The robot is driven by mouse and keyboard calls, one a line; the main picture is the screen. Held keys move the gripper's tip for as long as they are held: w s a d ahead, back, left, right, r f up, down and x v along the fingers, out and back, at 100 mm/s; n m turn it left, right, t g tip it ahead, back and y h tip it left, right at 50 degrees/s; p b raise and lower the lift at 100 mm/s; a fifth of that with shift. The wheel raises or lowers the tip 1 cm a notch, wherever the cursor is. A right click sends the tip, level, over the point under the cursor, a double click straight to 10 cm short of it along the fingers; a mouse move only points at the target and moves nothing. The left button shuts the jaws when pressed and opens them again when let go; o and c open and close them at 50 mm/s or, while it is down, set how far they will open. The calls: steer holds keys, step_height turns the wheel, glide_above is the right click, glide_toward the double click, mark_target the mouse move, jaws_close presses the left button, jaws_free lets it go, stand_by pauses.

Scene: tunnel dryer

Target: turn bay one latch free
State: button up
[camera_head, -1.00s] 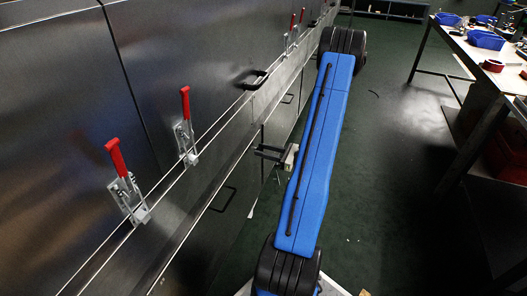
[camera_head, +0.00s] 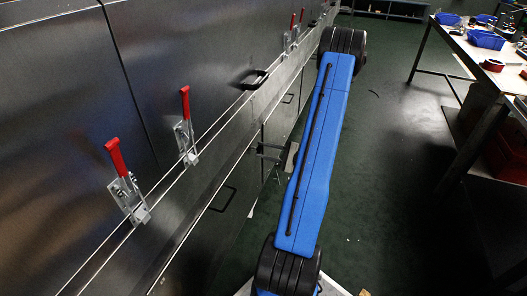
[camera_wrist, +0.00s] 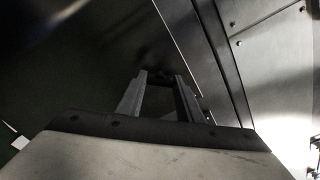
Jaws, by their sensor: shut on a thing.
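My gripper (camera_head: 262,152) reaches left from under my blue arm to the lower metal panels of the dryer; my arm hides part of the wrist. In the wrist view its two grey fingers (camera_wrist: 160,76) point away from the camera, a little apart. They are shut on a small dark part at their tips. I take this part for the bay one latch (camera_wrist: 159,74), but it is too dark to make out its shape or angle. In the head view the latch cannot be told apart from the fingers.
Red-handled clamps (camera_head: 185,105) (camera_head: 117,160) stand upright along the dryer's ledge, with more farther back. Black pull handles (camera_head: 254,79) (camera_head: 223,198) stick out from the panels. A workbench (camera_head: 455,42) with blue bins stands at right. The green floor between is mostly clear.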

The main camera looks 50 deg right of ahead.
steer(key=shift+f+n, duration=0.1)
steer(key=shift+n, duration=3.7)
steer(key=o, duration=1.1)
steer(key=v, duration=1.7)
steer(key=shift+s+d, duration=0.1)
steer(key=shift+s, duration=0.15)
